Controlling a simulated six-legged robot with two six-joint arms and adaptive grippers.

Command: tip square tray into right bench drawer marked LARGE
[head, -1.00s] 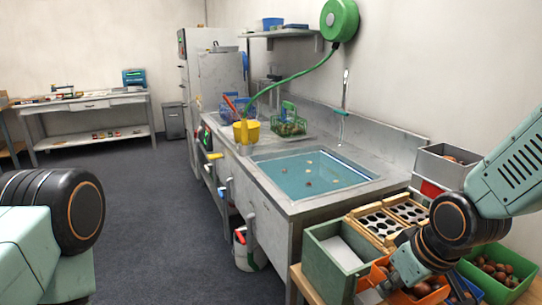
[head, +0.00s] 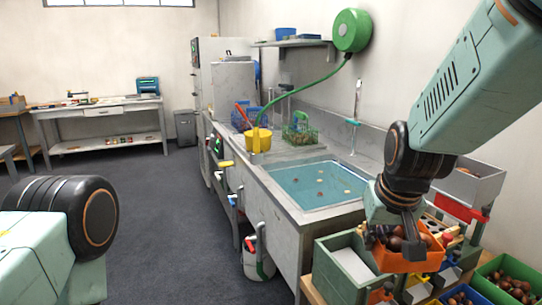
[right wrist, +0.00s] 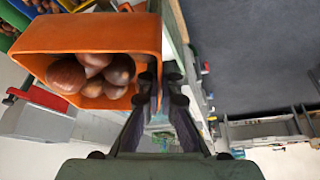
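An orange tray (head: 402,262) with several brown chestnuts is held in my right gripper (head: 408,235), above the bench at lower right. In the right wrist view the tray (right wrist: 95,38) is tilted, with its chestnuts (right wrist: 92,75) gathered near one wall. The two fingers of the right gripper (right wrist: 163,92) close on the tray's side wall. I cannot make out a drawer marked LARGE. A green open-topped box (head: 335,272) with a pale panel inside stands left of the tray. My left gripper is out of view; only part of the left arm shows.
A steel sink (head: 318,185) with floating pieces lies behind the box. Green (head: 508,280) and blue (head: 462,297) bins stand at lower right. A grey bin (head: 470,180) stands behind my right arm. The floor (head: 165,225) at left is clear.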

